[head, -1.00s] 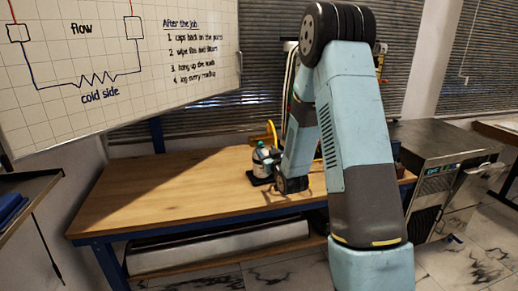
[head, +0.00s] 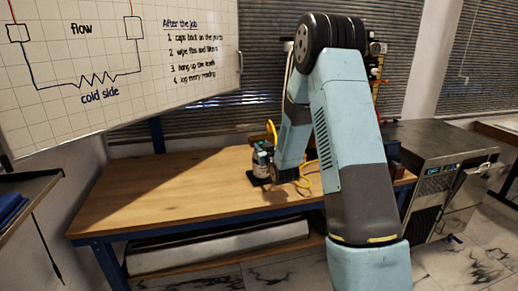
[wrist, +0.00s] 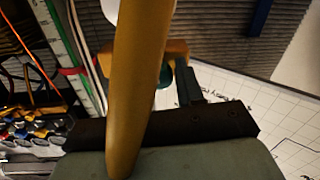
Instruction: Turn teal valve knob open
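In the wrist view a small patch of teal (wrist: 166,76), likely the valve knob, shows beside an orange-brown piece. A thick yellow hose crosses in front and hides much of it. My gripper (wrist: 182,78) has one dark finger in sight, close to the teal patch; the other finger is hidden behind the hose. Whether the finger touches the knob, and how wide the gripper is, I cannot tell. In the head view a small grey-white unit on a dark base (head: 258,179) stands on the bench, with my gripper by its top. No teal is clear there.
The wooden bench top (head: 165,195) is clear on the left. A whiteboard (head: 120,60) hangs at the left, and a steel appliance (head: 440,160) stands at the right.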

